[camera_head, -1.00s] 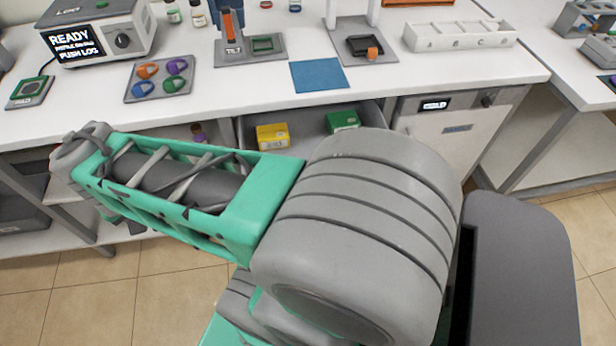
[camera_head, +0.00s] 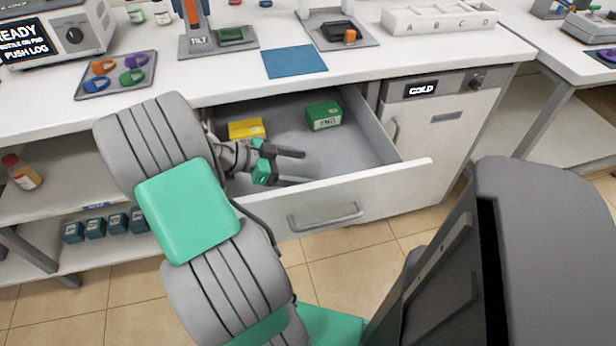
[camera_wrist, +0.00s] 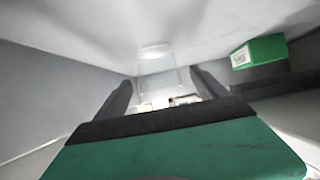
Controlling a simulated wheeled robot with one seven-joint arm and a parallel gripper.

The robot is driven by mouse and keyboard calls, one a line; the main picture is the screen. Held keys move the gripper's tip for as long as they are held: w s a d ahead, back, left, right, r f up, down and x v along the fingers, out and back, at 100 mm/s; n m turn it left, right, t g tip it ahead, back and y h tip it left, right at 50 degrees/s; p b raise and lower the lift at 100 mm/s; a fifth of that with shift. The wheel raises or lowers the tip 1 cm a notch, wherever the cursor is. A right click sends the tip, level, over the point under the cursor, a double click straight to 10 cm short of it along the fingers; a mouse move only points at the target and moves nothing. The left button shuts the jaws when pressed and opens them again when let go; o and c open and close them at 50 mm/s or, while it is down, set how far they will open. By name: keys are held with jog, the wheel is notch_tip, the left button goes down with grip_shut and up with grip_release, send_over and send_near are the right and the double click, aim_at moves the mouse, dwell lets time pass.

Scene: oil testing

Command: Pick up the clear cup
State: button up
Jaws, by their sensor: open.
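A faint see-through shape with a pale oval top, which looks like the clear cup (camera_wrist: 154,56), shows in the wrist view beyond and between my fingers. I cannot make the cup out in the head view. My gripper (camera_head: 306,168) is inside the open drawer (camera_head: 365,143), its fingers pointing right. In the wrist view my gripper (camera_wrist: 162,80) is open, one finger on each side of the clear shape. I cannot tell whether the fingers touch it or how far off it is.
A yellow box (camera_head: 246,129) and a green box (camera_head: 323,116) sit in the drawer near its back. The green box also shows at the wrist view's right (camera_wrist: 262,51). The drawer front (camera_head: 345,200) and the countertop edge bound the space.

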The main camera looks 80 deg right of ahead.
aim_at(318, 171)
jog(key=x, duration=0.5)
jog(key=shift+s+d, duration=0.1)
jog(key=shift+s, duration=0.1)
jog(key=c, duration=1.5)
